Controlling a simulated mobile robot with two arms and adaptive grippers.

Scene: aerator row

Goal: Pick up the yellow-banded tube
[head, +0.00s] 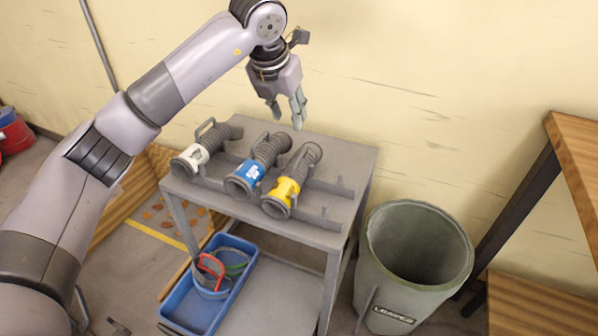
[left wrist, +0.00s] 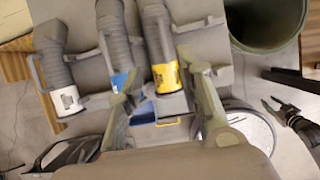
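The yellow-banded tube (head: 286,190) is a grey ribbed hose lying at the right of a row of tubes on a grey table. It also shows in the left wrist view (left wrist: 165,76), its yellow band toward the bottom. My left gripper (head: 289,112) is open and empty, above the table's back part near the wall. In the left wrist view its fingers (left wrist: 162,102) stand apart, with the yellow band seen between them. A dark shape (left wrist: 287,110) at the right of the wrist view may be my right gripper. Its state is unclear, and the head view does not show it.
A blue-banded tube (head: 249,173) and a white-banded tube (head: 196,157) lie to the left, close by. Low grey brackets (head: 325,214) stick up beside the tubes. A grey-green bin (head: 400,305) stands right of the table. A blue tray (head: 190,318) sits on the lower shelf.

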